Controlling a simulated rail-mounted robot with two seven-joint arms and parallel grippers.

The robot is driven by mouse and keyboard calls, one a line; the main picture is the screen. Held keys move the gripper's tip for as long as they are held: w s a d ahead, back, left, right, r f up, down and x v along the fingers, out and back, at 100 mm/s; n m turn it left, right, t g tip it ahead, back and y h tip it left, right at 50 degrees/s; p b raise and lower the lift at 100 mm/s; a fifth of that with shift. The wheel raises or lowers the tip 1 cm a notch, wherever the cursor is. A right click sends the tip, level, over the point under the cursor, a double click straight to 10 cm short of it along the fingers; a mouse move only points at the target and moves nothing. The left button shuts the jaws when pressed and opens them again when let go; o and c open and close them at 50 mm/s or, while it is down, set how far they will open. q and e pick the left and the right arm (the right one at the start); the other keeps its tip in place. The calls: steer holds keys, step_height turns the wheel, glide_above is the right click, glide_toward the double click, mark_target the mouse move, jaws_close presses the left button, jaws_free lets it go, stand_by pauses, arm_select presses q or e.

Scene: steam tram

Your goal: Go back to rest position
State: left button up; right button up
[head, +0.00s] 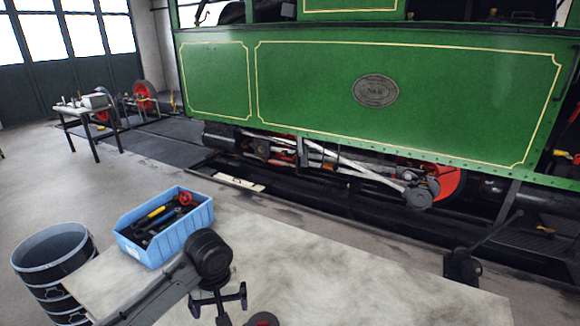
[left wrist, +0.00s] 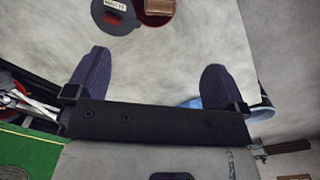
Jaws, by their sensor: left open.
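My left gripper (head: 220,303) is above the pale worktable (head: 330,270), near the lower middle of the head view. In the left wrist view its two dark fingers stand wide apart, open, with only bare table surface between them (left wrist: 156,62). The blue crate (head: 187,236) with tools stands on the table to the left, behind my left arm. My right gripper is not seen.
A dark bin (head: 67,285) stands left of the table. A dark disc (left wrist: 112,18) and a brown piece (left wrist: 160,6) lie at the top of the left wrist view. A dark part (head: 462,266) is at the table's right edge. The green tram (head: 300,95) stands behind.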

arm_select(q)
steer(key=d+r+m+t+h, duration=0.2)
steer(key=d+r+m+t, duration=0.2)
steer(key=r+m+t, duration=1.05)
steer(key=s+a+f+n+g+y, duration=0.15)
steer(key=s+a+f+n, duration=0.25)
steer(key=s+f, duration=0.6)
steer(key=s+a+f+n+g, duration=0.3)
steer(key=s+a+f+n, duration=0.15)
steer(key=s+f, duration=0.5)
steer(key=s+f+n+g, duration=0.1)
steer(key=s+f+g, duration=0.6)
steer(key=s+f, duration=1.05)
step_height(320, 180, up, 28)
steer(key=p, duration=2.6)
steer(key=shift+s+r+t, duration=0.2)
steer(key=shift+r+t, duration=0.05)
steer(key=shift+t, duration=0.05)
